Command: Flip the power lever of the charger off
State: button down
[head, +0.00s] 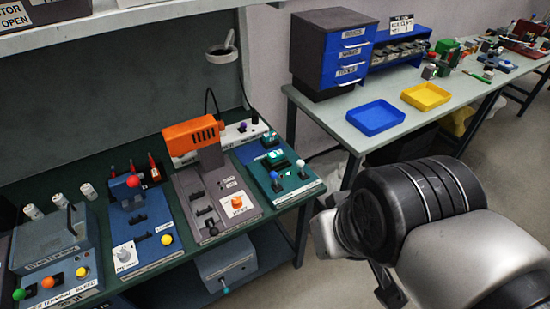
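No label that I can read clearly marks the charger. Candidates on the dark green bench are a teal unit (293,184) with ball-tipped levers, a grey unit (190,193) carrying an orange tool-like body (192,138) and an orange knob, and a blue unit (125,228) with a red-ball lever (133,181). My arm fills the lower right, apart from these units. A dark piece below it (388,288) may be part of my gripper; the fingertips and anything between them are hidden.
A grey-blue box (55,250) with coloured knobs stands at the bench's left end. A grey box (225,268) sits on the lower shelf. A second table holds a blue tray (375,117), a yellow tray (425,96) and drawers (350,56). Floor shows between the tables.

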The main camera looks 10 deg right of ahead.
aim_at(273, 174)
jog(key=i+l+u, duration=0.15)
jog(key=i+l, duration=1.1)
